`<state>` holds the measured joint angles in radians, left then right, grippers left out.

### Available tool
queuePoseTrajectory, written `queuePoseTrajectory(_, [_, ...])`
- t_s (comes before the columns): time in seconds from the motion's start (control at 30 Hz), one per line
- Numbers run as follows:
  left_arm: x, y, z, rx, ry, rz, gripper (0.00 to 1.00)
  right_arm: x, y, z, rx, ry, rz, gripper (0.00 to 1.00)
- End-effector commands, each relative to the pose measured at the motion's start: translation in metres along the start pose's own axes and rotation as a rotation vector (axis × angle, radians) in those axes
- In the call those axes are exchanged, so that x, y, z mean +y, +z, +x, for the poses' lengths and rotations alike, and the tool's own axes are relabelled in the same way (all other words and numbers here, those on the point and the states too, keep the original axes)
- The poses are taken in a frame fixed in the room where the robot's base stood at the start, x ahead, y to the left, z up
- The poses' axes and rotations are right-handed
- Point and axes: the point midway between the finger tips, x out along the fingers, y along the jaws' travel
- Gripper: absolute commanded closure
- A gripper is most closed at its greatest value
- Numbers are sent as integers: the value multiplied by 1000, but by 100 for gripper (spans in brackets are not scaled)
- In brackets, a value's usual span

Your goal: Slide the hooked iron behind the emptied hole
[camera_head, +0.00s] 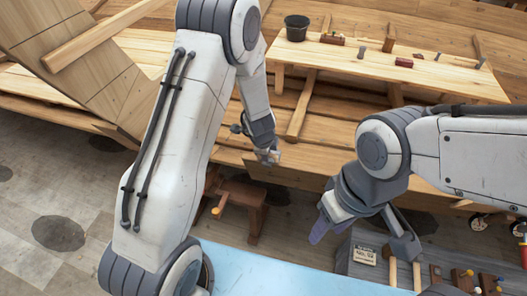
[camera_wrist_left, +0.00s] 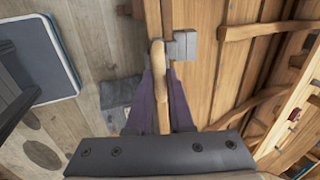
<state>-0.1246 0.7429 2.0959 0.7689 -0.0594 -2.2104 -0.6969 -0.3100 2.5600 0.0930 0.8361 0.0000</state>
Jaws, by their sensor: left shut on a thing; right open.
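My left gripper (camera_head: 268,155) is at the hull's lower plank edge, small in the head view. I cannot make out the emptied hole. My right gripper (camera_head: 362,236) is open and empty, above the dark grey box at lower right.
A wooden bench (camera_head: 440,82) at the back holds a black bucket (camera_head: 297,27) and small red blocks. A brown stool (camera_head: 240,192) stands below the hull edge. A dark grey box (camera_head: 345,262) with wood-handled tools is at lower right. Open floor (camera_head: 45,190) lies at left.

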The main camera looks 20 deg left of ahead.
Motion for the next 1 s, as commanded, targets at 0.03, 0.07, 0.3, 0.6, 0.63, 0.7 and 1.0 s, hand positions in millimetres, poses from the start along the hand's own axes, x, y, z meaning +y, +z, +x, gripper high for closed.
queuePoseTrajectory(0.03, [0, -3, -1, 2, 2, 4, 100, 0, 0, -3, 0, 0, 0, 50])
queuePoseTrajectory(0.07, [0, -4, -1, 2, 1, 4, 100, 0, 0, -3, 0, 0, 0, 50])
queuePoseTrajectory(0.3, [0, -4, 0, 1, 1, 2, 100, 0, 0, -2, 0, 0, 0, 50])
queuePoseTrajectory(0.6, [0, -4, -2, 1, 1, 1, 100, 0, 0, -6, 0, 0, 0, 50])
queuePoseTrajectory(0.63, [0, -3, -2, 0, 1, 1, 100, 0, 0, -6, 0, 0, 0, 50])
queuePoseTrajectory(0.7, [0, -3, -2, 1, 1, 1, 100, 0, 0, -6, 0, 0, 0, 50])
queuePoseTrajectory(1.0, [0, -3, -2, 1, 0, 0, 45, 0, 0, -6, 0, 0, 0, 50])
